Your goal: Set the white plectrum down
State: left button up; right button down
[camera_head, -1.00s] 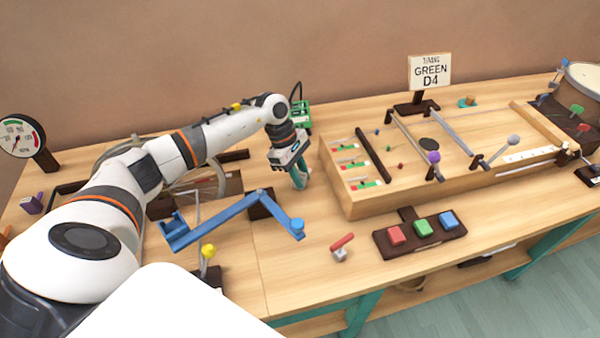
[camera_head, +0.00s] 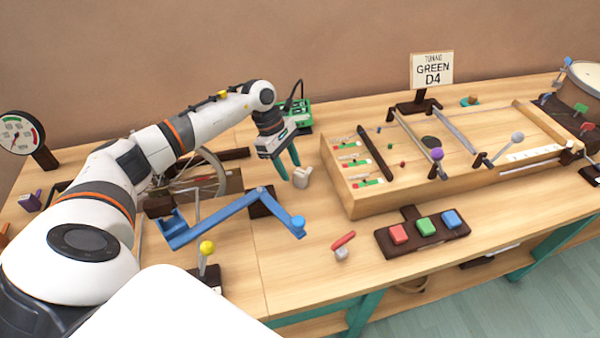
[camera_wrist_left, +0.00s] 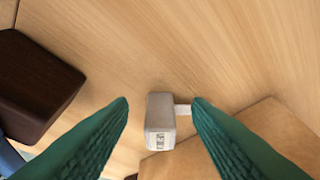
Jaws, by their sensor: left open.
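The white plectrum (camera_head: 302,177) is a small pale block with a short tab, near the left end of the wooden string box (camera_head: 400,190). In the left wrist view, the plectrum (camera_wrist_left: 160,122) shows between and beyond the two green fingertips, its tab reaching toward the right-hand finger. Whether the tab touches that finger is unclear. It appears to be on the table top. My left gripper (camera_head: 289,169) is open, with its fingers just left of the plectrum in the head view; its spread fingers also show in the wrist view (camera_wrist_left: 160,102). My right gripper is not in view.
A blue crank arm (camera_head: 235,212) lies left of the plectrum, with a dark block (camera_wrist_left: 35,85) close by in the wrist view. A red-handled piece (camera_head: 342,245) and a three-button panel (camera_head: 424,232) stand nearer the front. Bare table lies before the plectrum.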

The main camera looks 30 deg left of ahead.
pick_arm(q)
jog(key=a, duration=0.3)
jog(key=a+b, duration=0.1)
jog(key=a, duration=0.5)
jog(key=shift+s+b, duration=0.35)
jog(key=shift+b, duration=0.05)
